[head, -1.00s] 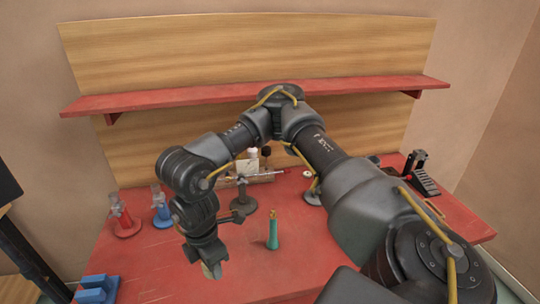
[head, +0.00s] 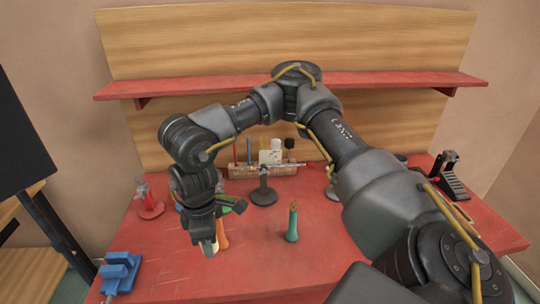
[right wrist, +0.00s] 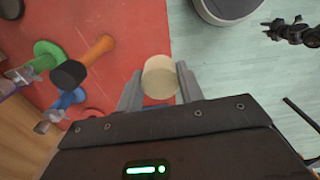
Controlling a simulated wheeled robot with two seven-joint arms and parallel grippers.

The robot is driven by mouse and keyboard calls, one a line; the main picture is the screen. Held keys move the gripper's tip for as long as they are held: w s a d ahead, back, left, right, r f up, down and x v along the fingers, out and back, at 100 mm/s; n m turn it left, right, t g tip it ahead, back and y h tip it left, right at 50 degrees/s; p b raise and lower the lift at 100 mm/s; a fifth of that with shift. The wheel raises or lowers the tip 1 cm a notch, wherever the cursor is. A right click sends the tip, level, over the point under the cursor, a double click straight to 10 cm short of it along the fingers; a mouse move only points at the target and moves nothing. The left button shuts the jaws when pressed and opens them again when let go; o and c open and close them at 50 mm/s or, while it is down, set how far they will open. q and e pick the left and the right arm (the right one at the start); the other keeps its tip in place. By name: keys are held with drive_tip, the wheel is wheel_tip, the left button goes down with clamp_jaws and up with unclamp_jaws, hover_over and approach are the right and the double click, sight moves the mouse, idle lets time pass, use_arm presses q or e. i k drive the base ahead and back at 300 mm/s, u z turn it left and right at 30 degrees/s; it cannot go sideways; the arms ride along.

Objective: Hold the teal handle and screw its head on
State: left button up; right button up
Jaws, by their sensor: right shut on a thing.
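The teal handle (head: 292,227) stands upright on the red table, with a thin yellowish tip at its top. My right gripper (head: 208,243) is to the left of it, pointing down and apart from it. In the right wrist view its jaws (right wrist: 160,88) are shut on a pale cream cylindrical head (right wrist: 159,76). In the head view the head (head: 209,250) shows only as a small pale patch below the jaws. I see no left gripper that I can make out.
An orange handle (head: 222,236) stands just behind my right gripper; it has a dark top in the wrist view (right wrist: 99,49). A blue clamp-like block (head: 121,272) sits at the front left. A rack (head: 285,168) stands at the back.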

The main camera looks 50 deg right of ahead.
sight(291, 235)
drive_tip(key=u, duration=1.35)
drive_tip(key=k, duration=1.15)
drive_tip(key=z, duration=2.15)
drive_tip(key=i, duration=0.5)
drive_tip(key=u, duration=0.05)
